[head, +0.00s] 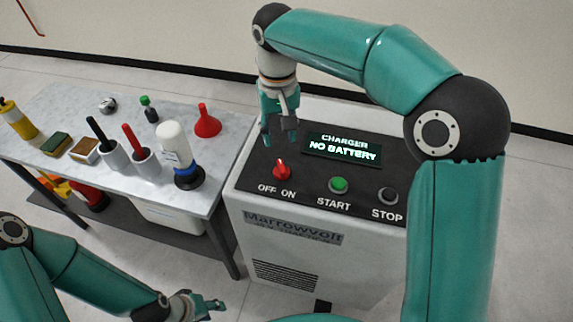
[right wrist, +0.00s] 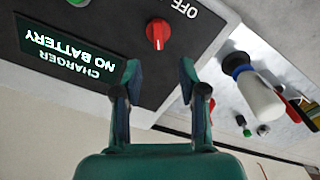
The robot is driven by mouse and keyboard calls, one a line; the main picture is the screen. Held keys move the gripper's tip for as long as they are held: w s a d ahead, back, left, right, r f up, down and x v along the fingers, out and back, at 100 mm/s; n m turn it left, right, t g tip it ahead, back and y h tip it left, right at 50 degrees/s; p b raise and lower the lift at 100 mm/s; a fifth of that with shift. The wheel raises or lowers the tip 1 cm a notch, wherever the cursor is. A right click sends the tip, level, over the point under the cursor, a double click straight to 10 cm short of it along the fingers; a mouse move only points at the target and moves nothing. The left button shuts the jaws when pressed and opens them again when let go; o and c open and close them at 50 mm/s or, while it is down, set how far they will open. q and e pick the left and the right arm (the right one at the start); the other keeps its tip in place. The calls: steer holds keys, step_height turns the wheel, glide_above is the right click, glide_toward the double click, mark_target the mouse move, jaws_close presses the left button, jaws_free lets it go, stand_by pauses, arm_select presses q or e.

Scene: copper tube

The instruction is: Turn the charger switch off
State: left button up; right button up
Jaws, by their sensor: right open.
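The charger (head: 365,235) is a light grey cabinet with a dark top panel. Its red rotary switch (head: 282,170) sits near the panel's left edge, with OFF and ON printed in front of it. I cannot tell surely which word the knob points to. My right gripper (head: 279,139) points down just behind and above the switch, open and empty. In the right wrist view the red switch (right wrist: 158,34) appears beyond the gap between the fingertips, apart from them. My left gripper (head: 210,304) is low in front of the bench, away from the charger; its opening is unclear.
The display (head: 342,149) reads CHARGER NO BATTERY. A green START button (head: 339,185) and a dark STOP button (head: 388,196) lie right of the switch. The bench (head: 65,105) at left holds a white bottle (head: 175,147), a red funnel (head: 207,121) and several tools.

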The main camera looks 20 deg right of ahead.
mark_target(282, 167)
step_height(282, 167, down, 9)
steer(key=shift+s+f, duration=0.1)
steer(key=shift+s+d+f, duration=0.25)
steer(key=shift+f, duration=0.05)
steer(key=shift+w+a+f, duration=0.1)
steer(key=shift+w+a, duration=0.05)
steer(key=shift+w, duration=0.1)
steer(key=shift+s, duration=0.15)
jaws_close()
